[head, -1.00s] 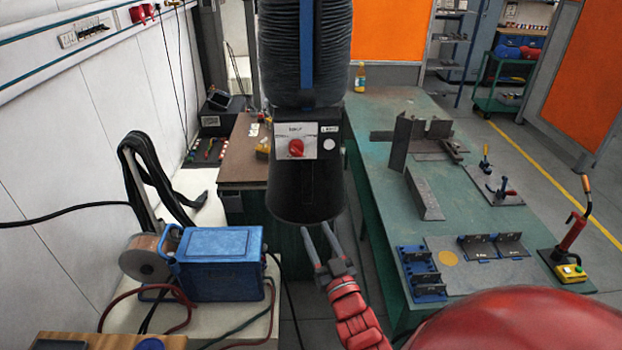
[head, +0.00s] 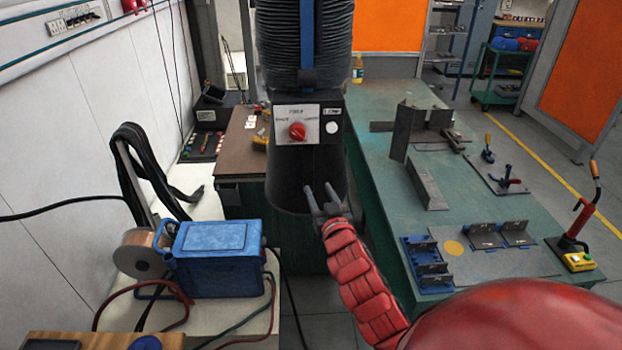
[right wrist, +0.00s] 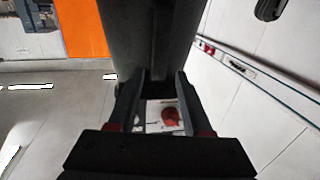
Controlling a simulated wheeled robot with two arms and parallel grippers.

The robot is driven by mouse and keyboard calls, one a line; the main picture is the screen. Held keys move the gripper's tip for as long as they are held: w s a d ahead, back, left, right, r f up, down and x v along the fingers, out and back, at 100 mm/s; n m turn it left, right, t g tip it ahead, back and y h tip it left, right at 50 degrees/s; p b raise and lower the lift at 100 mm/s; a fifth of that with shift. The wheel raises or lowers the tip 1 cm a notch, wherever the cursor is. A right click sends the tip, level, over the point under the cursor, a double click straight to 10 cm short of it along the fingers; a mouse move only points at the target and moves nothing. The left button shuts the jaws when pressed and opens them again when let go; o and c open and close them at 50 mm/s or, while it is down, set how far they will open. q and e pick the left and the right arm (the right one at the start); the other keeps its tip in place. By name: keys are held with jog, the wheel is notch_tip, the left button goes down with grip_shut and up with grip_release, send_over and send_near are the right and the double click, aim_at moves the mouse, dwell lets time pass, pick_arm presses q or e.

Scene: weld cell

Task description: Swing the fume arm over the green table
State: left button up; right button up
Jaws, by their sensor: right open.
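The fume arm (head: 303,50) hangs in the middle of the head view, a dark ribbed hose ending in a black hood (head: 290,170). The hood has a white panel with a red knob (head: 297,131). The hood hangs beside the left edge of the green table (head: 465,215), over the gap by the brown bench. My right gripper (head: 318,192) is open in front of the hood's lower part. In the right wrist view the dark hood (right wrist: 150,40) rises beyond the open fingers (right wrist: 160,85); I cannot tell if they touch it. My left gripper is not in view.
Steel angle pieces (head: 425,185), clamps and blue fixture blocks (head: 425,265) lie on the green table. A red-handled tool (head: 580,210) stands at its right edge. A blue machine (head: 215,258) with cables stands at left on a pale bench.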

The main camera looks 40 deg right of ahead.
aim_at(309, 170)
jog(key=p+x, duration=0.2)
jog(key=x, duration=0.4)
jog(key=shift+w+d+r, duration=0.1)
jog(key=shift+w+r, duration=0.05)
jog(key=shift+w, duration=0.2)
jog(key=shift+p+x, duration=0.3)
jog(key=shift+x, duration=0.6)
jog(key=shift+c, duration=0.3)
grip_shut()
